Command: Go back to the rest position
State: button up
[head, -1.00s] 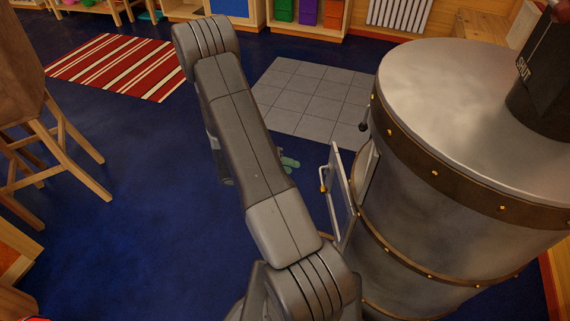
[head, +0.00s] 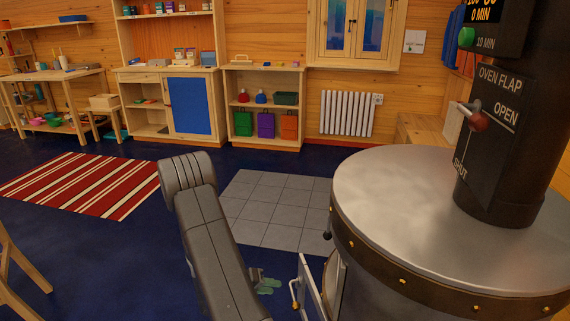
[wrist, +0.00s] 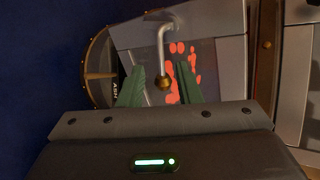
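My gripper (head: 265,284) shows only in part in the head view, low beside the stove door and partly hidden behind my arm. In the wrist view its two green fingers (wrist: 160,88) are apart, with nothing clamped between them. The bent metal door handle (wrist: 162,55), with a brass knob, shows between the fingers in that view; I cannot tell whether they touch it. The stove door (head: 312,290) stands swung out from the big metal stove (head: 430,195). Orange-red patches show on a grey panel behind the handle.
A dark column with an oven flap lever (head: 478,118) rises from the stove at right. Grey floor tiles (head: 270,205) and a striped rug (head: 85,185) lie on open blue floor. Shelves (head: 265,105) and a radiator (head: 346,113) line the back wall. A wooden chair (head: 15,270) stands left.

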jog(key=x, duration=0.8)
jog(key=shift+w+d+r+b, duration=0.15)
jog(key=shift+d+b, duration=0.15)
